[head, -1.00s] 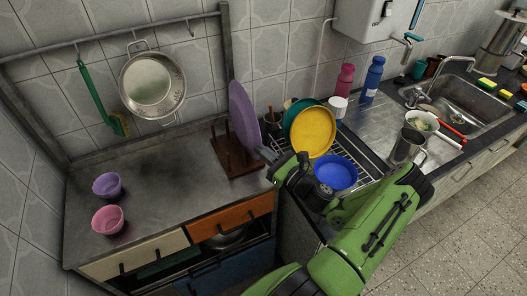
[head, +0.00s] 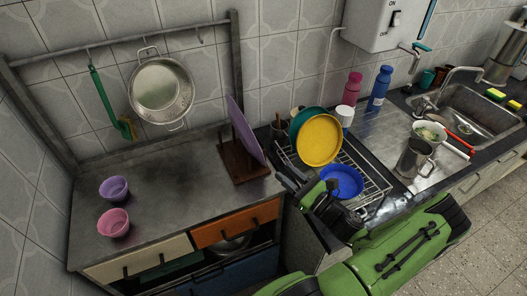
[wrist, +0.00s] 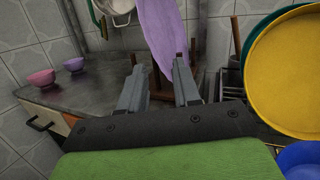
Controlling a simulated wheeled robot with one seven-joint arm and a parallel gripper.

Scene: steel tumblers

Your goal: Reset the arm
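My gripper (head: 283,178) is in front of the wooden plate rack (head: 240,165), to the left of the dish rack in the head view. In the wrist view its two fingers (wrist: 160,80) stand apart with nothing held between them. A purple plate (head: 243,128) leans in the wooden rack; it also shows beyond the fingers in the wrist view (wrist: 162,35). My green arm hides part of the counter front. A steel tumbler with a handle (head: 413,158) stands on the drainboard at the right.
A dish rack (head: 375,188) holds a yellow plate (head: 319,140), a green plate and a blue bowl (head: 342,181) close to my arm. Purple (head: 114,188) and pink (head: 114,223) bowls stand on the left counter, whose middle is clear.

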